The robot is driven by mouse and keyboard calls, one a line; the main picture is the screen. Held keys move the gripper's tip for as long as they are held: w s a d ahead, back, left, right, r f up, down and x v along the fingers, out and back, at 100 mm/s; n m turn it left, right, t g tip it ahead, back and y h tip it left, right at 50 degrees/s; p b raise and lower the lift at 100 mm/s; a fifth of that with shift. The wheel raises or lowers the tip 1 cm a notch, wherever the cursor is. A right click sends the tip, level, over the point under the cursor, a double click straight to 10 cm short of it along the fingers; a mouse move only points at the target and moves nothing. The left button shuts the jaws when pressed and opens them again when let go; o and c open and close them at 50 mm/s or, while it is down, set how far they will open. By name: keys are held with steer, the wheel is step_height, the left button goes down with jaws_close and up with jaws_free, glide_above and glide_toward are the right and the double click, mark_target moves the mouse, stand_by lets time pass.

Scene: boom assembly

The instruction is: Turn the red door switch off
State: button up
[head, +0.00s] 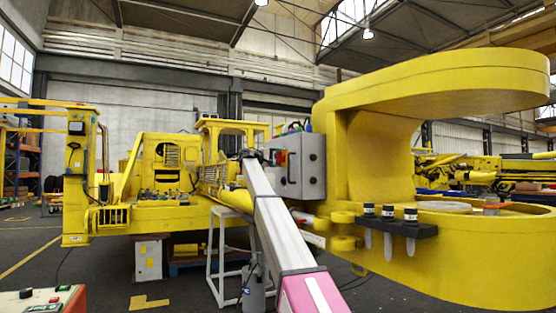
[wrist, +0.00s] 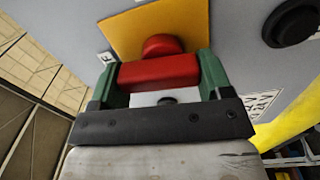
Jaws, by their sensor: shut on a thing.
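The red door switch (wrist: 160,70) sits on a yellow square plate (wrist: 190,25) on the face of a grey control box. In the wrist view its red bar lies crosswise between the two green fingers of my gripper (wrist: 162,73), with a round red hub behind it. My gripper is shut on the switch's bar, one finger at each end. In the head view the red switch (head: 282,158) is small on the grey box (head: 307,165), at the end of my outstretched arm. The switch's on or off marking cannot be read.
A round black knob (wrist: 291,22) is on the same box face, right of the switch. The large yellow boom (head: 370,150) stands right of the box. A white stand (head: 228,215) is below. Floor at lower left (head: 30,250) is open.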

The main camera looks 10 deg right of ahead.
steer(key=shift+n, duration=0.6)
steer(key=shift+f, duration=0.1)
steer(key=o, duration=0.9)
steer(key=v, duration=1.1)
